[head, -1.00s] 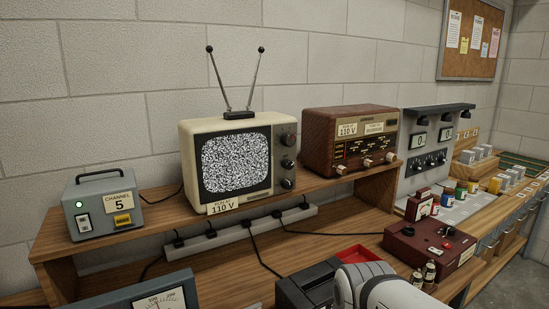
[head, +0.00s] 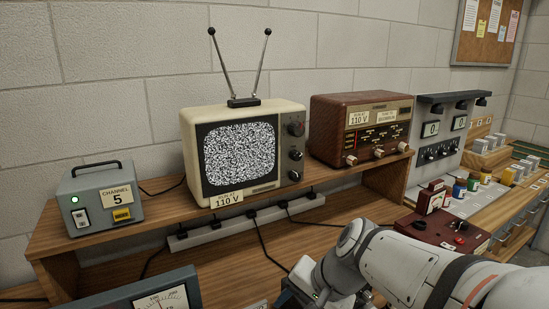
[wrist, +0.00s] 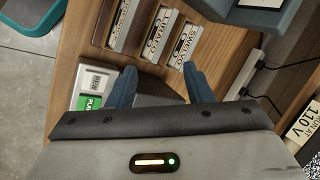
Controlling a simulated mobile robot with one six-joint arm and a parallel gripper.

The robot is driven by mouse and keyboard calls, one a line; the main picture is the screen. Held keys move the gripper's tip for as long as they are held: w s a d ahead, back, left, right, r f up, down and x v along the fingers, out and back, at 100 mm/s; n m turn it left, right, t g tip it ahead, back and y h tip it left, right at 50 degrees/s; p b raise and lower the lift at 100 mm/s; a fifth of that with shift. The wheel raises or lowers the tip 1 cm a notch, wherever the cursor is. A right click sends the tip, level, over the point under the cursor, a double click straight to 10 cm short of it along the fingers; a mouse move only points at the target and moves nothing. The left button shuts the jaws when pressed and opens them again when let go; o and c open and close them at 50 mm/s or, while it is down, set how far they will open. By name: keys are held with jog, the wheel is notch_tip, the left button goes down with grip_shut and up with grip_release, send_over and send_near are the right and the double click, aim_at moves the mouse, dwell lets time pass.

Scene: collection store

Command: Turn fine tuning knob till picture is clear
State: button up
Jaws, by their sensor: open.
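The cream television (head: 193,150) stands on the wooden shelf in the head view, upright, with two antenna rods on top. Its screen (head: 239,152) is full of black and white static. Three dark knobs run down its right side: top (head: 296,128), middle (head: 295,154) and bottom (head: 295,175). I cannot read which is fine tuning. My gripper (wrist: 158,85) is open and empty in the wrist view, its blue fingers apart over the lower bench. It is away from the knobs. In the head view my arm reaches in at lower right; the fingertips cannot be made out.
A grey channel 5 box (head: 102,198) stands left of the television and a brown radio (head: 331,130) right of it. A power strip (head: 225,230) with cables runs below the shelf. A meter (head: 150,297) sits in front. Labelled cartridges (wrist: 160,35) lie near my fingers.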

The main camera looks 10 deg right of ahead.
jog(key=w+a+r+m+t+y, duration=0.2)
jog(key=w+r+m+y, duration=0.1)
jog(key=w+r+m, duration=0.15)
jog(key=m+t+p, duration=0.2)
jog(key=m+t, duration=0.9)
jog(key=m, duration=0.9)
send_near(298, 158)
jog(key=w, duration=0.1)
jog(key=shift+h, duration=0.4)
jog(key=p+x, duration=0.1)
jog(key=x, duration=0.6)
jog(key=shift+w+a+r+p, duration=0.1)
jog(key=shift+a+r+p, duration=0.05)
jog(key=shift+a+p, duration=0.3)
